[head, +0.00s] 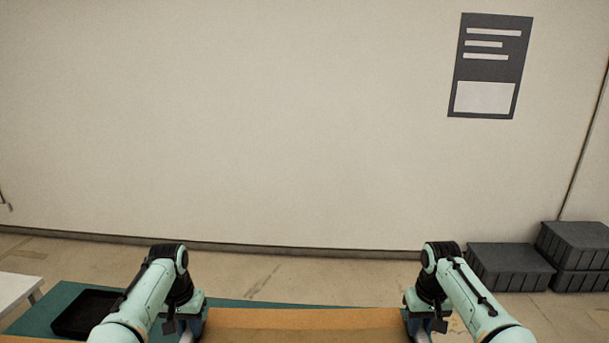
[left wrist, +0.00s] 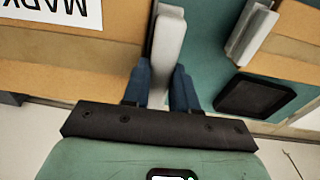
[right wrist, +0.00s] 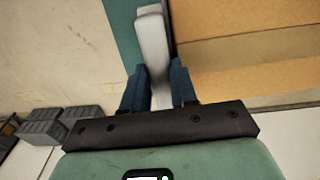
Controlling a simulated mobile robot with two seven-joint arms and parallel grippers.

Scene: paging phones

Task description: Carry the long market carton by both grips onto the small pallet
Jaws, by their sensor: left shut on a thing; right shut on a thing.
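The long market carton (head: 305,322) is brown and shows at the bottom edge of the head view, between my two grippers. My left gripper (head: 190,328) is shut on the grey grip (left wrist: 168,38) at one end; its blue fingers stand on both sides of it in the left wrist view. A white label (left wrist: 55,10) with part of a printed word shows on the carton there. My right gripper (head: 424,325) is shut on the other grey grip (right wrist: 152,40), with the carton (right wrist: 250,60) beside it. The carton's underside is hidden. I cannot make out the small pallet.
A teal surface (head: 40,315) carries a black tray (head: 87,312) at left. Another brown box (left wrist: 290,45) with a grey grip (left wrist: 250,35) stands near the tray. Grey crates (head: 510,266) are at right by the wall; a white table (head: 20,289) is at far left.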

